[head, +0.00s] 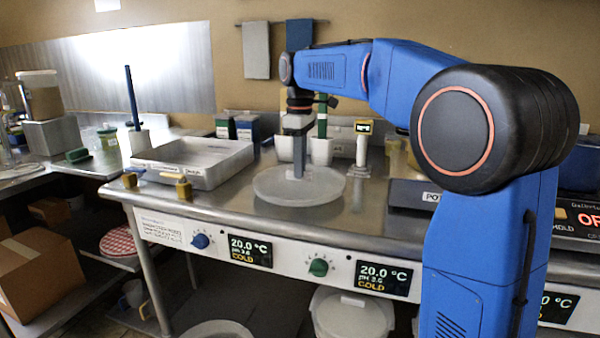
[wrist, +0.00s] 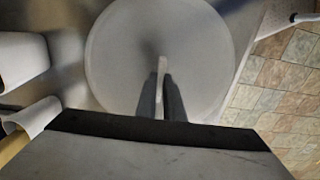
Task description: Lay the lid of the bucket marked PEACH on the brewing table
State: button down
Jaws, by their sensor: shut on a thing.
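A round, translucent white lid (head: 270,188) is level at the brewing table (head: 235,203), near its front edge. I cannot tell whether it rests on the metal top or hangs just above it. My gripper (head: 299,172) points straight down and is shut on the lid's upright handle. The wrist view shows the handle (wrist: 163,72) between the two fingers (wrist: 161,100), with the lid's disc (wrist: 115,50) beyond. Below the table, a white bucket (head: 350,318) has its lid on, and another round bucket rim (head: 217,328) shows at the bottom edge. No PEACH mark is readable.
A grey tray (head: 215,160) stands left of the lid, with yellow blocks (head: 183,188) at the table's edge. White containers (head: 321,150) and a small post with a display (head: 362,145) stand behind. Dark equipment (head: 410,195) is to the right. Knobs and displays line the front panel.

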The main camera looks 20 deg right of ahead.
jog(key=shift+f, duration=0.85)
jog(key=shift+f, duration=0.15)
jog(key=c, duration=1.9)
grip_release()
jog(key=shift+o, duration=0.2)
notch_tip(320, 180, up, 12)
